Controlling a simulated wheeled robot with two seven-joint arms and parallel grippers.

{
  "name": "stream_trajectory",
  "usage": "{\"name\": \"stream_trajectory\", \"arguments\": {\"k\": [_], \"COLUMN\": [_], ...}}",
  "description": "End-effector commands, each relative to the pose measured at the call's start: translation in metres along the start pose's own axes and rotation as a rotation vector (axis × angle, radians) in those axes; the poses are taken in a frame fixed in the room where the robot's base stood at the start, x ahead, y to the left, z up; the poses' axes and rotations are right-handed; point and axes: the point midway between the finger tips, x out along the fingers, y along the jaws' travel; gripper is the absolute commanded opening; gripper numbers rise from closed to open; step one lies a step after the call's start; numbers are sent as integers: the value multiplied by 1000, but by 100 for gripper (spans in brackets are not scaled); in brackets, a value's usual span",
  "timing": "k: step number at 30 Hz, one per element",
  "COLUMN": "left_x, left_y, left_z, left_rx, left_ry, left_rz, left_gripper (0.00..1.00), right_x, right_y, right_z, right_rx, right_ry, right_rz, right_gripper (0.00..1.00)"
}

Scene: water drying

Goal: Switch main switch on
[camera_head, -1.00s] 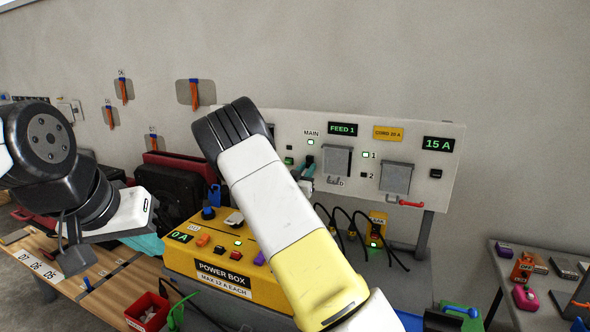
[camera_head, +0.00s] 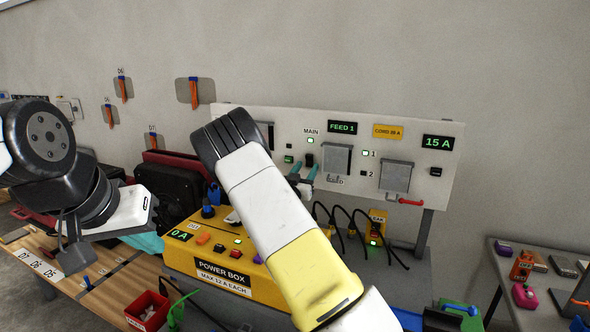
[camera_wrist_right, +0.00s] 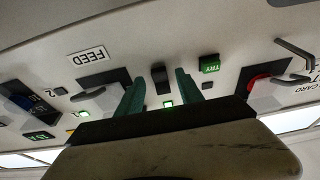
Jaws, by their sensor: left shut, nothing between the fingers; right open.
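The main switch (camera_head: 309,160) is a small black rocker on the white panel, under the MAIN label (camera_head: 311,131) and a lit green lamp (camera_head: 310,141). In the right wrist view the switch (camera_wrist_right: 160,78) shows between the two teal fingertips, with the green lamp (camera_wrist_right: 168,104) beside it. My right gripper (camera_head: 305,171) is open and empty, just below and in front of the switch; it also shows in the right wrist view (camera_wrist_right: 160,86). I cannot tell whether it touches the panel. My left gripper (camera_head: 73,258) is shut and empty, far left above the wooden bench.
The yellow power box (camera_head: 225,262) stands below the panel (camera_head: 430,180). Black looped cables (camera_head: 345,225) hang right of my right gripper. Grey covers (camera_head: 336,159) sit right of the switch. A green TRY button (camera_wrist_right: 209,64) is close to one finger.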

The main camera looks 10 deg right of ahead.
Motion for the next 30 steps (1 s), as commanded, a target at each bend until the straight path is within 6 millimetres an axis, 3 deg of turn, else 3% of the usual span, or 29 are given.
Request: {"name": "stream_trajectory", "arguments": {"k": [9, 15, 26, 30], "left_x": [0, 0, 0, 0], "left_y": [0, 0, 0, 0], "left_z": [0, 0, 0, 0], "left_rx": [0, 0, 0, 0], "left_ry": [0, 0, 0, 0], "left_rz": [0, 0, 0, 0], "left_gripper": [0, 0, 0, 0], "right_x": [-52, -71, -73, -67], "right_y": [-1, 0, 0, 5], "right_z": [0, 0, 0, 4], "right_rx": [0, 0, 3, 43], "right_ry": [-1, 0, -4, -91], "right_rz": [-2, 0, 0, 2], "right_gripper": [44, 44, 44, 44]}}
